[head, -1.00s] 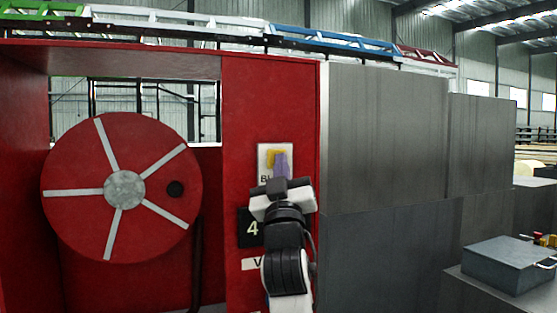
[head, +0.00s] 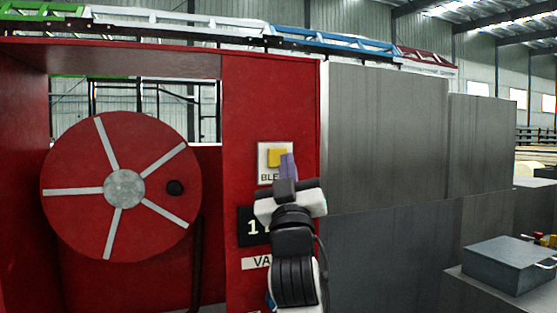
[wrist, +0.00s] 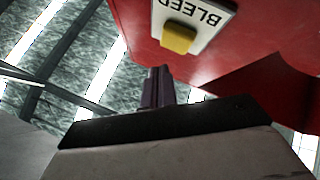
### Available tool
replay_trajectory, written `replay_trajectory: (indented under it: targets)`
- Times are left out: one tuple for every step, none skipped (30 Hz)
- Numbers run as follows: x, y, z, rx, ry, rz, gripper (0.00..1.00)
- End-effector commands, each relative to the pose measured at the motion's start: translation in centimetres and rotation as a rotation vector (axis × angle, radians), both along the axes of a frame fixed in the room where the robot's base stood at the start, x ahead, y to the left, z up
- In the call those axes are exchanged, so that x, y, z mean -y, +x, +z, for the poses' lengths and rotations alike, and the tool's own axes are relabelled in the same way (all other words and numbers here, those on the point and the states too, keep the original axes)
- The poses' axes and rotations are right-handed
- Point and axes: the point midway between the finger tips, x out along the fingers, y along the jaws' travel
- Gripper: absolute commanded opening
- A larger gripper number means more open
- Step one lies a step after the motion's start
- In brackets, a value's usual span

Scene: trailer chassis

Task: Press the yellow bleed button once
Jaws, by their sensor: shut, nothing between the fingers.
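The yellow bleed button (head: 277,157) is a square block on a white plate (head: 264,170) lettered "BLEED", on the red panel. In the wrist view, the yellow button (wrist: 178,38) and its plate (wrist: 207,20) show upside down at the top. My gripper (head: 288,164) is shut and empty, with purple fingers just right of the button in the head view, overlapping the plate's right part. In the wrist view, the fingers (wrist: 157,86) are apart from the button, with a visible gap. The head view does not show depth to the panel.
Below the plate, a black display (head: 248,227) shows a "1", its right part hidden by my arm. A partly hidden label (head: 256,263) sits lower. A red reel (head: 121,188) is left, grey cabinets (head: 385,135) right, and a grey box (head: 507,264) far right.

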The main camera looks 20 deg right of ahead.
Motion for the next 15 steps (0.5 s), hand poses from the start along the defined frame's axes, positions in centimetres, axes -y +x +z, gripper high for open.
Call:
replay_trajectory:
  targets:
    - [0.0, -0.6, -0.1, 0.001, -0.001, -0.001, 0.00]
    - [0.1, -0.9, -0.1, 0.001, -0.001, -0.002, 0.00]
    - [0.1, -1.3, -0.1, 0.001, -0.002, -0.002, 0.00]
    - [0.1, -1.6, -0.1, 0.001, -0.001, -0.003, 0.00]
    - [0.1, -1.9, -0.1, 0.001, -0.001, -0.002, 0.00]
    - [0.1, -2.3, -0.1, 0.000, 0.000, -0.001, 0.00]
    - [0.1, -2.6, 0.0, 0.001, -0.001, -0.001, 0.00]
    - [0.1, -2.8, 0.0, 0.001, -0.001, -0.001, 0.00]
    - [0.1, -3.1, -0.1, 0.001, -0.001, -0.001, 0.00]
    - [0.1, -3.2, -0.1, 0.000, 0.000, -0.001, 0.00]
    - [0.1, -3.3, -0.1, -0.001, 0.000, -0.002, 0.00]
    - [0.1, -3.4, 0.0, -0.001, 0.000, -0.001, 0.00]
    - [0.1, -3.5, 0.0, 0.000, -0.001, -0.001, 0.00]
    - [0.1, -3.5, 0.0, 0.000, -0.001, -0.001, 0.00]
    - [0.1, -3.5, 0.0, 0.000, -0.001, -0.001, 0.00]
